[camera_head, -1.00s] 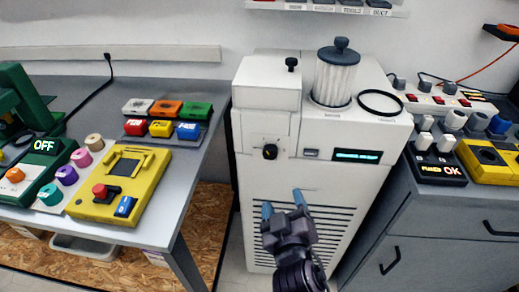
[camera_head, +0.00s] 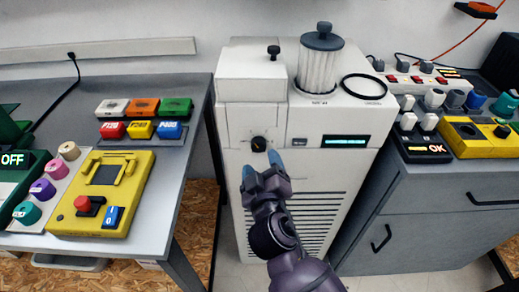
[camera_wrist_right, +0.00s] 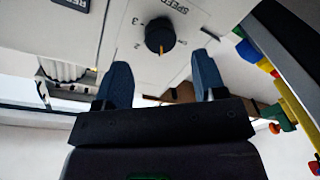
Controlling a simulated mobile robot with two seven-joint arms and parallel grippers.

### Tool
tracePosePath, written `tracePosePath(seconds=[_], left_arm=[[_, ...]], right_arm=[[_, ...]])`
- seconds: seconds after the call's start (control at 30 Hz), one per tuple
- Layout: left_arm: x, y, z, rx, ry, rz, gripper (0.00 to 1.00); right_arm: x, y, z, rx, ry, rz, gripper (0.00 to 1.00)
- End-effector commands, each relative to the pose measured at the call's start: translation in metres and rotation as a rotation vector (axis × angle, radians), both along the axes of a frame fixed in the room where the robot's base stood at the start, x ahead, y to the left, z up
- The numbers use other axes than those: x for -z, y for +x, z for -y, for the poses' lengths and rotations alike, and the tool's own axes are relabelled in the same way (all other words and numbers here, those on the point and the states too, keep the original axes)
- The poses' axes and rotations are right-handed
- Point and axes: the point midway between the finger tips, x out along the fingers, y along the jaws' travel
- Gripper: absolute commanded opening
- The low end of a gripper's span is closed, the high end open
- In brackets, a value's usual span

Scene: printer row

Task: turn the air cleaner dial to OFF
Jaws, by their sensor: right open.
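The air cleaner (camera_head: 235,130) is a white cabinet with a black round dial (camera_head: 258,144) on its upper front. In the right wrist view the dial (camera_wrist_right: 160,36) shows an orange mark on its lower edge, with "SPEED" and number marks printed around it. I cannot read an OFF mark. My right gripper (camera_head: 261,166) is open and empty, just below the dial in the head view. In the right wrist view its two blue fingertips (camera_wrist_right: 162,66) are spread below the dial on either side, apart from it. My left gripper is not in view.
A clear filter canister (camera_head: 320,65), a black ring (camera_head: 363,87) and a small black knob (camera_head: 273,52) are on the cleaner's top. A grey table (camera_head: 180,165) with a yellow box (camera_head: 128,205) stands left. A grey cabinet (camera_head: 440,205) with switch boxes stands right.

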Motion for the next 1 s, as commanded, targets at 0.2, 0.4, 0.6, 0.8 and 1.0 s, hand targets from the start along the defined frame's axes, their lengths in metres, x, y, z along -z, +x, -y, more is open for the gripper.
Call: tracePosePath(seconds=[0.2, 0.4, 0.6, 0.8, 1.0], left_arm=[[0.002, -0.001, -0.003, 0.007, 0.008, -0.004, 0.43], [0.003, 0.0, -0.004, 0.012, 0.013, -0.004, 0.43], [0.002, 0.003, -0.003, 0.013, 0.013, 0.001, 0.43], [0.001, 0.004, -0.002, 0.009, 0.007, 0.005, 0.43], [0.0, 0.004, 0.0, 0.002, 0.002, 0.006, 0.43]], right_arm=[[0.0, 0.029, -0.004, -0.001, -0.002, 0.0, 0.64], [0.0, 0.045, -0.005, 0.0, -0.001, 0.0, 0.64], [0.0, 0.049, -0.005, 0.0, 0.0, 0.0, 0.64], [0.0, 0.049, -0.005, 0.0, 0.0, 0.0, 0.64], [0.0, 0.049, -0.005, 0.0, 0.0, 0.0, 0.33]])
